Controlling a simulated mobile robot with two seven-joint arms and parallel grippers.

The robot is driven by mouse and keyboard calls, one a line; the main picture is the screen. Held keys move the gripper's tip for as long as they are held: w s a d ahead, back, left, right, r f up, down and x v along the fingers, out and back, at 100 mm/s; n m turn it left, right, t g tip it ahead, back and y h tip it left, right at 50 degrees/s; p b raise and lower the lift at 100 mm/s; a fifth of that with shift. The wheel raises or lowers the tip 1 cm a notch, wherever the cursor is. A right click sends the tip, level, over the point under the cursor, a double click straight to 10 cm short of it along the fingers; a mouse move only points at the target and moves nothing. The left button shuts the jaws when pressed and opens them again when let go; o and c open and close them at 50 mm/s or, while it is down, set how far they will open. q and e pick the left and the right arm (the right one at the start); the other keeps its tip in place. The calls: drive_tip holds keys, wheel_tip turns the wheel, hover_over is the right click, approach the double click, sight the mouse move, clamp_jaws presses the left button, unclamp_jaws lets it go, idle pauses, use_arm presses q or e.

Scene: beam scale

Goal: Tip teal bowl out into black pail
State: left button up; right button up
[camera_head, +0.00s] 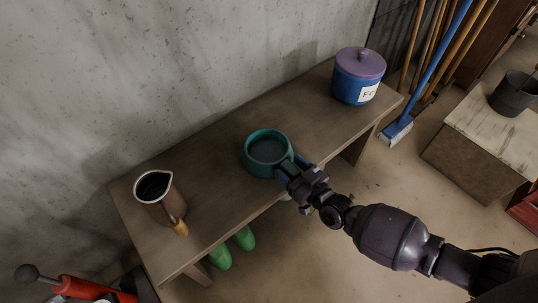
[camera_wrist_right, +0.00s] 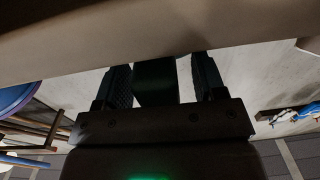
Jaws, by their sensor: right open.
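The teal bowl (camera_head: 268,150) stands upright on the wooden bench, its inside dark; I cannot tell what it holds. My right gripper (camera_head: 290,169) is at the bowl's lower right side. In the wrist view, the open fingers (camera_wrist_right: 162,76) stand on either side of a dark green part (camera_wrist_right: 154,84), which looks like the bowl's handle, with a gap beside the right finger. The black pail (camera_head: 513,94) stands upright on a pale-topped wooden box at the far right. My left gripper is not in view.
The bench (camera_head: 218,188) also bears a brown jug (camera_head: 161,199) at left and a blue pot with purple lid (camera_head: 357,78) at right. A blue broom (camera_head: 425,77) and several poles lean between bench and box (camera_head: 484,150). Green boots (camera_head: 221,257) stand below.

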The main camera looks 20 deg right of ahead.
drive_tip(key=shift+w+a, duration=0.1)
drive_tip(key=shift+w, duration=0.25)
clamp_jaws()
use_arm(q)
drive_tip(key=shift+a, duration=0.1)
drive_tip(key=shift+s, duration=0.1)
use_arm(e)
drive_tip(key=shift+r, duration=0.1)
drive_tip(key=shift+r+p, duration=0.3)
drive_tip(key=shift+r, duration=0.25)
use_arm(q)
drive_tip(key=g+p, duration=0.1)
drive_tip(key=p, duration=0.3)
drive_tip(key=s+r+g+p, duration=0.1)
drive_tip(key=p, duration=0.3)
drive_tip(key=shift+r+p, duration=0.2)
drive_tip(key=shift+p, duration=0.1)
use_arm(e)
wheel_tip(320, 180, up, 19)
